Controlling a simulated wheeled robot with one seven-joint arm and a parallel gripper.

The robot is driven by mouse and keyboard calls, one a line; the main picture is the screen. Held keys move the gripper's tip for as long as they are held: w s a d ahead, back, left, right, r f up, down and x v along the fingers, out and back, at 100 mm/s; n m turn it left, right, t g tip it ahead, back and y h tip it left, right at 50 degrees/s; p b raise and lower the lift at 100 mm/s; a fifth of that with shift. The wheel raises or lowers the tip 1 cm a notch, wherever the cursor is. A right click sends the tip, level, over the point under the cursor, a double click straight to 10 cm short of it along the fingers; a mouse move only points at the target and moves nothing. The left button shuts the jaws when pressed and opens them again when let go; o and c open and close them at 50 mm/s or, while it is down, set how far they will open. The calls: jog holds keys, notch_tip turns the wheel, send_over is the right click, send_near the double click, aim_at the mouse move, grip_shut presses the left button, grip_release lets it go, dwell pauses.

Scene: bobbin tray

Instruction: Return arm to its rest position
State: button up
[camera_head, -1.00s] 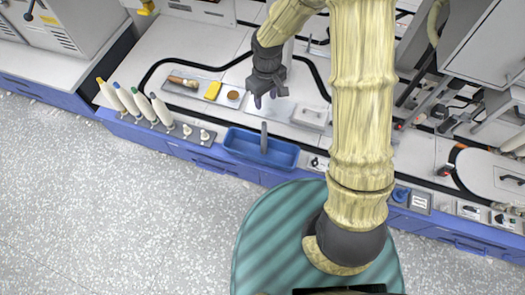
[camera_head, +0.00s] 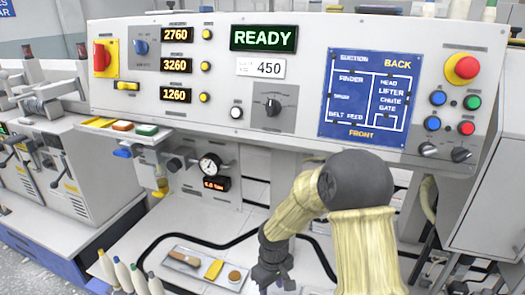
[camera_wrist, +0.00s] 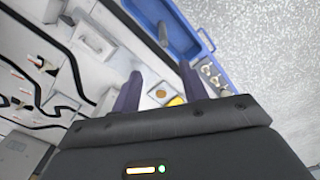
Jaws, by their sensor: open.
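My arm (camera_head: 368,240) is bent, with its pale ribbed upper links and dark elbow in front of the machine's panel in the head view. My gripper (camera_head: 272,284) hangs low over the bench, to the right of a shallow tray, partly cut off by the lower picture edge. In the wrist view my gripper (camera_wrist: 160,75) has its two dark fingers spread apart with nothing between them.
The shallow grey tray (camera_head: 222,277) holds a brown-handled tool (camera_head: 182,257), a yellow block (camera_head: 213,269) and a round tan piece (camera_head: 234,276). A blue bin (camera_wrist: 207,42) shows in the wrist view. The control panel (camera_head: 300,100) rises behind.

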jog(key=s+d+r+m+t, duration=0.3)
jog(key=s+d+r+m, duration=0.5)
jog(key=s+d+r, duration=0.4)
notch_tip(320, 180, up, 25)
jog(key=p, duration=2.6)
jog(key=shift+s+d+r, duration=0.2)
jog(key=shift+d, duration=0.1)
jog(key=shift+c, duration=0.8)
